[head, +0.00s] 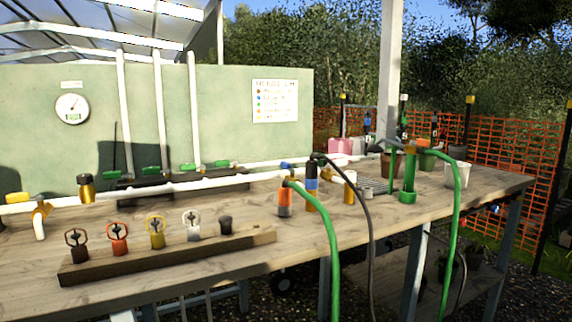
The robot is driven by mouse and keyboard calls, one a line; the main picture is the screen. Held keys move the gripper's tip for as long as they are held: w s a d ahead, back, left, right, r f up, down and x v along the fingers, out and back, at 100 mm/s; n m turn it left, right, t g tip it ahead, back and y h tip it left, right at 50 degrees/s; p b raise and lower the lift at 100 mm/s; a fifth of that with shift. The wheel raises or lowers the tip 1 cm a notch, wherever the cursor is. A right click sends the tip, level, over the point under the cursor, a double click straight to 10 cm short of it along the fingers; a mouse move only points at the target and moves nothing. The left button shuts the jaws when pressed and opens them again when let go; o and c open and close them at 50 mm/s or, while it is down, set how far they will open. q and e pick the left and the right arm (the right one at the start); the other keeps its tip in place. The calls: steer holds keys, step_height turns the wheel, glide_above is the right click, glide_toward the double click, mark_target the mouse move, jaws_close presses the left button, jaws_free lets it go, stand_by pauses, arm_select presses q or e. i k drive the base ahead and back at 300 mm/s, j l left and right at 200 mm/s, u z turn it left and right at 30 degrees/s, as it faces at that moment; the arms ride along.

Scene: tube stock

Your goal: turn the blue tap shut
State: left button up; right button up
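A small blue handle (287,165) shows at the white pipe at the back of the bench, right of the green handles; it looks like the blue tap. It is too small to tell clearly how its lever lies. Another small blue part (495,209) shows at the bench's right edge, also too small to make out. Neither of my grippers is in the head view.
Hose connectors (285,200), a green hose (325,220) and a black hose (368,225) stand in front of the blue handle. Pots (457,174) stand at the right.

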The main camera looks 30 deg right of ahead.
mark_target(285, 166)
steer(key=i+l, duration=0.1)
steer(key=l, duration=0.3)
steer(key=i+l+z, duration=0.15)
steer(key=l, duration=0.25)
steer(key=i+l, duration=0.1)
steer(key=l, duration=0.3)
steer(key=i+l+z, duration=0.1)
steer(key=l, duration=0.25)
steer(key=i+l, duration=0.15)
steer(key=l, duration=0.25)
steer(key=i+l+z, duration=0.15)
steer(key=l, duration=0.2)
steer(key=i+l, duration=0.1)
steer(key=l, duration=0.3)
